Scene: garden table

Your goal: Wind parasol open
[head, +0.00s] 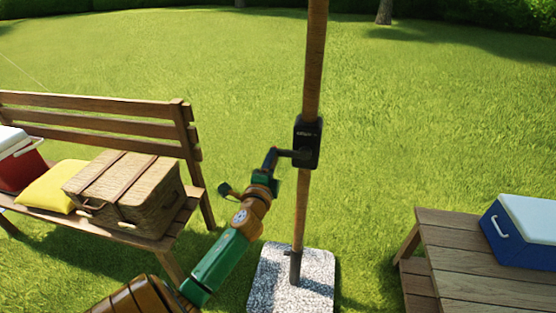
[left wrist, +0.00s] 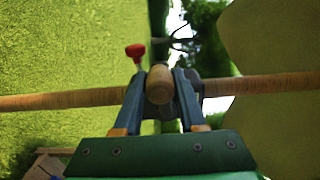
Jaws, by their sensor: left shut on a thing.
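The wooden parasol pole (head: 313,70) stands upright in a speckled stone base (head: 268,277). A black crank housing (head: 313,132) is fixed on the pole, with a dark crank arm (head: 293,153) reaching left. My left gripper (head: 272,160) is at the end of this arm, shut on the crank handle. In the left wrist view, the handle's round wooden grip (left wrist: 160,84) sits between the blue fingers, in front of the pole (left wrist: 65,98). A red knob (left wrist: 135,51) shows beside it. Large pale panels (left wrist: 283,40), seemingly canopy, fill that view's right side. My right gripper is out of view.
A wooden bench (head: 100,110) at left holds a wicker basket (head: 125,187), a yellow cushion (head: 50,187) and a red cooler (head: 22,165). A wooden table (head: 465,265) at right holds a blue cooler (head: 520,232). Open lawn surrounds the pole.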

